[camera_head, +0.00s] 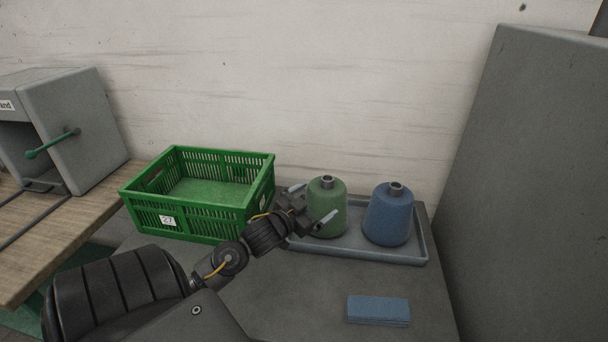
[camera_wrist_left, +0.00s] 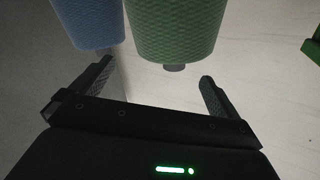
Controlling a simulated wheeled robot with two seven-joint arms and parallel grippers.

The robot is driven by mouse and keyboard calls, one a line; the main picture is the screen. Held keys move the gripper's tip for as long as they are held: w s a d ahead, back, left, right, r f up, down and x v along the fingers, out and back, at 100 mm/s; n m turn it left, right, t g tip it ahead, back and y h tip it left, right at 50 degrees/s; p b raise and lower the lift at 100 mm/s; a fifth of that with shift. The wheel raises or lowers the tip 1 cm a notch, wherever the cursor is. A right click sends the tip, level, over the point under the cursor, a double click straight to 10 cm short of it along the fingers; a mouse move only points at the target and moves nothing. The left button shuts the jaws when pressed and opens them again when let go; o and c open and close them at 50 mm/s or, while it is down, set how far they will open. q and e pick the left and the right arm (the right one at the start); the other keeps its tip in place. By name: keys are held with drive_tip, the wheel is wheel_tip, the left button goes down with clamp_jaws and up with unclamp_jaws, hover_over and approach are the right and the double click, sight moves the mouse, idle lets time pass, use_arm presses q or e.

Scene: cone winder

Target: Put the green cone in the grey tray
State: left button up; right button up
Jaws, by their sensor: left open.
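The green cone (camera_head: 327,207) stands upright in the left part of the grey tray (camera_head: 405,255), beside the blue cone (camera_head: 389,214). My left gripper (camera_head: 311,204) is open at the green cone, with one finger on its far left side and the other in front of it. In the left wrist view the green cone (camera_wrist_left: 175,28) shows beyond the spread fingers (camera_wrist_left: 155,85), with a gap to them. The blue cone (camera_wrist_left: 88,22) is left of it there. My right gripper is not in view.
A green crate (camera_head: 190,228) labelled 27 stands left of the tray and looks empty. A folded blue cloth (camera_head: 378,310) lies in front. A grey machine (camera_head: 70,125) is at left, and a tall grey cabinet (camera_head: 540,190) closes off the right. The wall is behind.

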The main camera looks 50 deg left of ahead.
use_arm(q)
drive_tip(key=s, duration=0.4)
drive_tip(key=shift+s+d+r, duration=0.15)
drive_tip(key=shift+s+d, duration=0.1)
drive_tip(key=shift+s, duration=0.15)
drive_tip(key=shift+r, duration=0.1)
